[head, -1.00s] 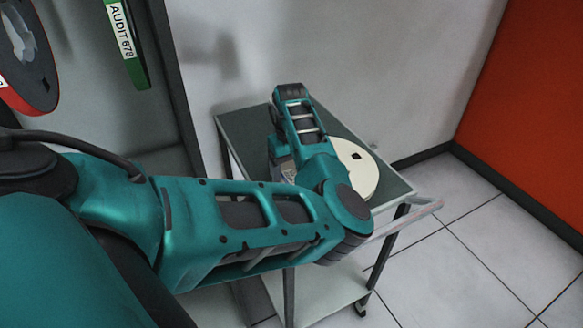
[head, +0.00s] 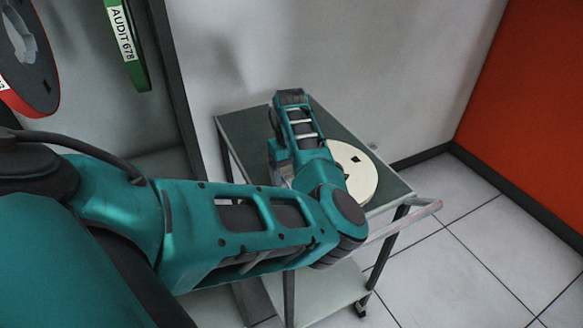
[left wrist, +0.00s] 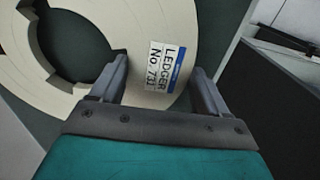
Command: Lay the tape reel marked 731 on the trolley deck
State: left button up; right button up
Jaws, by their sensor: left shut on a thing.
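The tape reel (left wrist: 205,22) is a cream disc with a label reading LEDGER No. 731 in the left wrist view. In the head view the reel (head: 362,181) lies flat over the trolley deck (head: 245,124), partly hidden by my left arm. I cannot tell whether it touches the deck. My left gripper (left wrist: 160,66) is shut on the reel's rim, with one finger on each side of the label. In the head view its fingers are hidden behind my arm. My right gripper is not in view.
A red-rimmed reel (head: 38,70) and a green reel marked AUDIT 678 (head: 128,45) hang at upper left beside a dark upright frame (head: 172,75). The trolley has a handle (head: 410,217) and a lower shelf (head: 335,290). A wall stands behind; floor is clear at right.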

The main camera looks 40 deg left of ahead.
pick_arm(q)
jog(key=shift+f, duration=0.4)
dwell(0.3)
jog(key=o, duration=1.5)
jog(key=shift+f, duration=0.1)
jog(key=shift+s+f, duration=0.1)
jog(key=shift+c, duration=1.3)
jog(key=shift+r, duration=4.6)
